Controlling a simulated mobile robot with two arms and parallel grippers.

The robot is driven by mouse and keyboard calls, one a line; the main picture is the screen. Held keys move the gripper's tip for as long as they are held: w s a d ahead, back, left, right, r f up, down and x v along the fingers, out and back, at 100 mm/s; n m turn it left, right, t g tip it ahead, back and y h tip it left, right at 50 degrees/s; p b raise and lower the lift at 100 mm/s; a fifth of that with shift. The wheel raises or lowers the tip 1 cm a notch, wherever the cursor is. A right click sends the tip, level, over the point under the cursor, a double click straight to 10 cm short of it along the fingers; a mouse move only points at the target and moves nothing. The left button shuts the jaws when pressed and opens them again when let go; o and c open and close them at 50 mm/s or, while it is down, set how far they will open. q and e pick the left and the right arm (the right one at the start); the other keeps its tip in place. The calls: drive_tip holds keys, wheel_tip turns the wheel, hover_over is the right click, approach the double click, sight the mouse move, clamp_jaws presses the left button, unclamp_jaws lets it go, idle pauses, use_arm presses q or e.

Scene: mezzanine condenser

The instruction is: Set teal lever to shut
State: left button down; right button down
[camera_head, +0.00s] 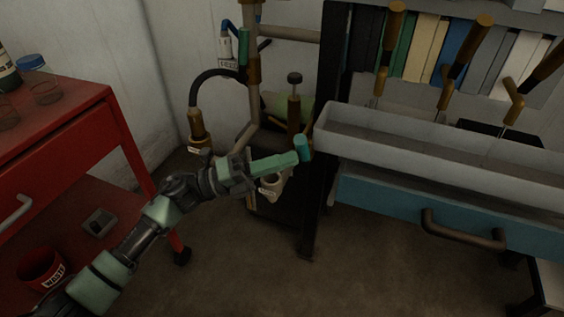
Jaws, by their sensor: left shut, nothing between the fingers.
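A short teal grip (303,148), which looks like the end of the teal lever, stands out in front of the brass and grey pipework, beside the shelf's dark post. My left gripper (293,159) is shut and empty, with its pale green fingertips right at the left side of this grip. I cannot tell whether they touch it. The rest of the lever and its pivot are hidden behind my gripper or too dark to tell. Another green-teal handle (243,47) stands upright higher on the pipe. My right gripper is not in view.
A red cart (60,130) with bottles stands at the left. At the right, a grey trough (420,150) sits above a blue drawer (400,205) with a brown handle. Brass-handled tools (450,80) stand above the trough. The floor in front is clear.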

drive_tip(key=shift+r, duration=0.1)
